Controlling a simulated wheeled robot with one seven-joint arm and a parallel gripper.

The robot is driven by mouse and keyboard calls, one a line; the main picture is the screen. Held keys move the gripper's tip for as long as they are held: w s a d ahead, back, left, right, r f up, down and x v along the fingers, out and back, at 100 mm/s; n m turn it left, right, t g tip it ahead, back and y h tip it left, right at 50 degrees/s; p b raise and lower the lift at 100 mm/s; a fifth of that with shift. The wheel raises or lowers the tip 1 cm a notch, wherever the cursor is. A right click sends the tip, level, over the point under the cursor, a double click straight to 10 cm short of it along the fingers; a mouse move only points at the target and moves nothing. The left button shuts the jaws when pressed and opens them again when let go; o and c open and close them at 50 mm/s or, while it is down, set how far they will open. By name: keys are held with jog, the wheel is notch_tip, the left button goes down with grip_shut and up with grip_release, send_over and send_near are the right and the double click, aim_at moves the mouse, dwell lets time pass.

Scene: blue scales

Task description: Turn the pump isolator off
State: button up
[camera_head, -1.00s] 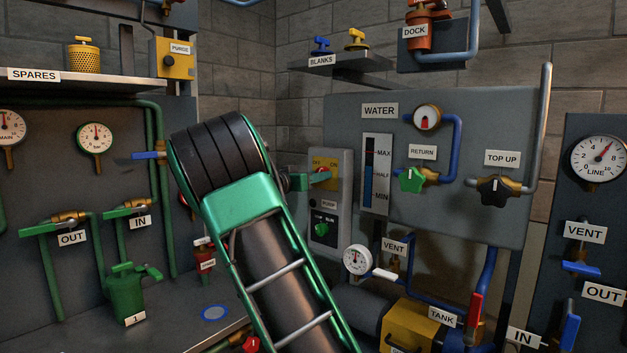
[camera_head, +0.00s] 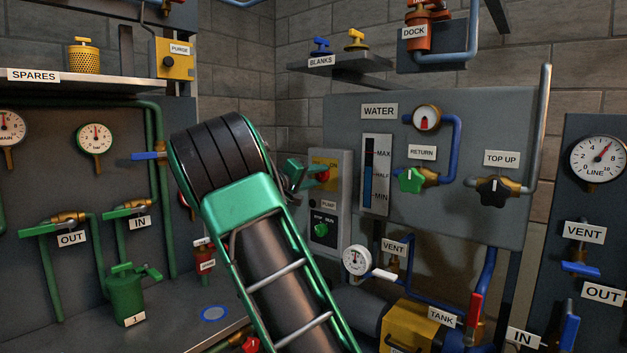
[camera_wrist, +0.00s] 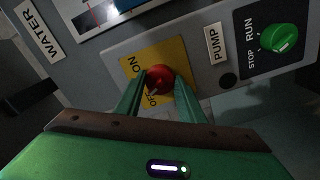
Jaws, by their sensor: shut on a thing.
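The pump isolator is a red knob (camera_wrist: 160,77) on a yellow plate (camera_wrist: 177,52) marked ON and OFF. It sits on the grey panel labelled PUMP (camera_wrist: 214,43). My gripper (camera_wrist: 160,84) is shut on the red knob, one green finger on each side, in the wrist view. In the head view my gripper (camera_head: 310,175) reaches the panel from the left and partly hides the yellow plate (camera_head: 332,163). The knob's pointer is too small and dark to read. The fingers appear turned in the head view.
Below the isolator is a green RUN/STOP switch (camera_head: 321,230), also in the wrist view (camera_wrist: 283,38). To the right are the WATER level gauge (camera_head: 376,175) and the green RETURN valve (camera_head: 411,180). A white pressure gauge (camera_head: 357,260) is below.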

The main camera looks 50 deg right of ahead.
jog(key=shift+w+a+n, duration=0.1)
jog(key=shift+w+n, duration=0.1)
jog(key=shift+n, duration=0.7)
jog(key=shift+w+a+n, duration=0.1)
jog(key=shift+w+n, duration=0.05)
jog(key=shift+n, duration=0.75)
jog(key=shift+f, duration=0.15)
jog(key=o, duration=1)
jog(key=shift+o, duration=0.2)
jog(key=shift+s+d, duration=0.1)
jog(key=shift+s, duration=0.05)
jog(key=a, duration=1)
jog(key=shift+s+a, duration=0.35)
jog(key=shift+a, duration=0.05)
